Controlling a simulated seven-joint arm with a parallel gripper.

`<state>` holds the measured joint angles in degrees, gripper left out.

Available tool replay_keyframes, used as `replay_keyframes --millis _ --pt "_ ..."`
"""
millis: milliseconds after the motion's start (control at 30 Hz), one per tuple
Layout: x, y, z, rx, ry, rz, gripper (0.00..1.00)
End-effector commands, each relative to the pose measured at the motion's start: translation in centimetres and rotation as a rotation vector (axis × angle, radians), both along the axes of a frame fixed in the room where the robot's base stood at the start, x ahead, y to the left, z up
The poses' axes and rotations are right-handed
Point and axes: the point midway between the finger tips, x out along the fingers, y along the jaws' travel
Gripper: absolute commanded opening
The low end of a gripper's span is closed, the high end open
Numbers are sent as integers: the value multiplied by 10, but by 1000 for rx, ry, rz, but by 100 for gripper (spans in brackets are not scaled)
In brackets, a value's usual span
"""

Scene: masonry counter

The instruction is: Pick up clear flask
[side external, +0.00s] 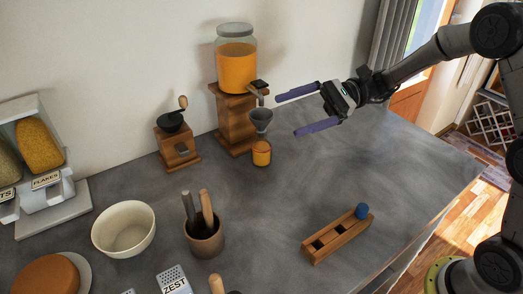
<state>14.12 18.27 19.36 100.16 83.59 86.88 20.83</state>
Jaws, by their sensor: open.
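A small clear vessel (261,153) with orange contents stands on the counter, in front of a wooden stand (236,135). It is the closest match for the clear flask, but it is too small to be sure. A grey funnel-shaped piece (261,119) is just above it, under a spout. A large clear jar (236,65) with orange contents and a grey lid sits on top of the stand. My gripper (287,116) is open and empty, its two purple fingers spread and pointing left. It is up and to the right of the small vessel, apart from it.
A hand grinder (177,145) stands left of the stand. A white bowl (124,230), a cup with handled tools (204,236) and a wooden block holding a blue ball (362,211) are nearer. The counter right of the small vessel is clear.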

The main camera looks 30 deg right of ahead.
Motion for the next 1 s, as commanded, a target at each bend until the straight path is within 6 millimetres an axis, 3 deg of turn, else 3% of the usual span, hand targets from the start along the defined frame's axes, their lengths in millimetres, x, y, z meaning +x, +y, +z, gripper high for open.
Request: replay_keyframes --millis 100,200,300,400,567,1000 --pt "38 -28 -49 121 116 -108 100" --pt "56 -49 -91 183 192 -179 100" --pt "60 -62 -128 209 262 -218 100" --pt "57 -69 -150 222 307 -236 100" --pt "58 -68 -157 226 323 -246 100" --pt "88 -2 -156 225 321 -245 100"
